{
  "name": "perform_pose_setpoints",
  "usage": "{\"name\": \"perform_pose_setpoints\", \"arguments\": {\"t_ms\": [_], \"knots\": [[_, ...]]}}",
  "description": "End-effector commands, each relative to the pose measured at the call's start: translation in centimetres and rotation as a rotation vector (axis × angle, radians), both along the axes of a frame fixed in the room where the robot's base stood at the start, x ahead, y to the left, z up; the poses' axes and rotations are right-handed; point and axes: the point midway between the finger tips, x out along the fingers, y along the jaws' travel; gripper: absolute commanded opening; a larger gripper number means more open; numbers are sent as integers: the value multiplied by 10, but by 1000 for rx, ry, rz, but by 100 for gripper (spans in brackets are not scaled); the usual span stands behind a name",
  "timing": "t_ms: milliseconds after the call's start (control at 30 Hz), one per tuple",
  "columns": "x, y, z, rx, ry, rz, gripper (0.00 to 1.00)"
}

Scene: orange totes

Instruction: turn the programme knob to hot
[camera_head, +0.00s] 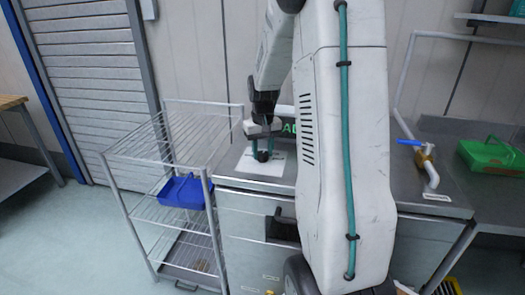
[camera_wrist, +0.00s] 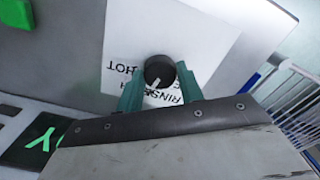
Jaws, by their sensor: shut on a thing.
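The programme knob (camera_wrist: 159,70) is a dark round dial with a white pointer line. It sits on a white label (camera_wrist: 205,40) whose words appear upside down in the wrist view. "HOT" is printed left of the knob and "RINSE" below it, partly covered. The pointer slants down and slightly left, towards the "RINSE" side. My gripper (camera_wrist: 159,82) has teal fingers on both sides of the knob and is shut on it. In the head view my gripper (camera_head: 262,146) reaches down to the knob (camera_head: 262,156) on the metal counter.
A wire shelf rack (camera_head: 165,140) with a blue bin (camera_head: 183,191) stands left of the counter (camera_head: 228,178). A tap with a blue lever (camera_head: 410,142) and a green tote (camera_head: 492,155) are to the right. A green-lettered panel is behind my gripper.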

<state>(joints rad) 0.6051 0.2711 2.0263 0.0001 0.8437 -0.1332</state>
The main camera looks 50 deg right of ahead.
Motion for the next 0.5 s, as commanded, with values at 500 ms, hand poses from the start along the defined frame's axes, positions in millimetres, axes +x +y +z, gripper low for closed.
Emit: {"name": "perform_pose_setpoints", "arguments": {"t_ms": [500], "knots": [[-1, 0, -1, 0, 2, -488, 14]]}}
